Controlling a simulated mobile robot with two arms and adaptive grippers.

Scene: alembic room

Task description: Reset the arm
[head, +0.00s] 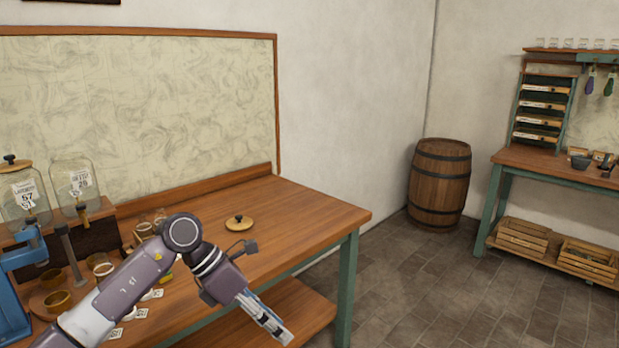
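My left arm comes in from the lower left and bends over the wooden table (310,207). My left gripper (283,334) points down and to the right, in front of the table's front edge and above its lower shelf. Its fingers show as a narrow shape, seen from the side, and I cannot tell whether they are parted. Nothing shows in its grasp. My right gripper is not in view.
A round wooden lid (239,223) lies on the table. Glass jars (75,185), small bowls and paper tags crowd its left side, partly behind my arm. A barrel (440,184) and a second workbench (545,161) stand right. Tiled floor (430,290) between is clear.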

